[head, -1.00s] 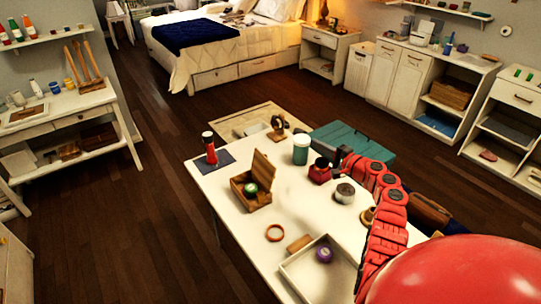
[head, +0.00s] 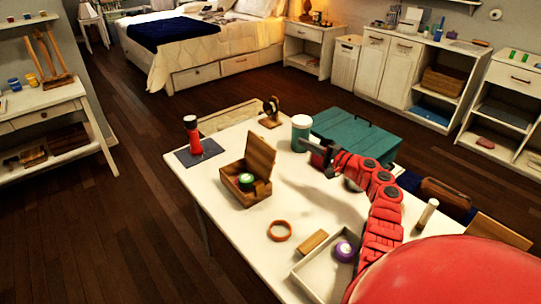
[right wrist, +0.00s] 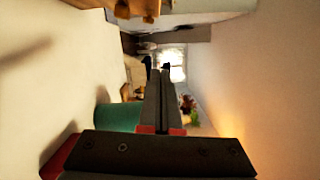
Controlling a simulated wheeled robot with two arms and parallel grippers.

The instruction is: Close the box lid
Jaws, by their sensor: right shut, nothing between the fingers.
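The small wooden box (head: 240,199) stands on the white table with its lid (head: 260,157) raised, leaning up at its back side. A green and white round item (head: 246,181) is inside it. My right gripper (head: 309,146) is above the table, to the right of the raised lid and apart from it, beside the teal cup. In the right wrist view, the gripper (right wrist: 158,82) is shut with nothing between its fingers. A brown wooden piece (right wrist: 138,9) at the top edge there looks like part of the box. My left gripper is not in view.
The teal cup (head: 301,133) stands close to my right gripper. A red bottle (head: 193,136), an orange ring (head: 279,231), a wooden block (head: 312,241) and a white tray (head: 303,272) with a purple item (head: 344,251) are around the box. The table between box and gripper is clear.

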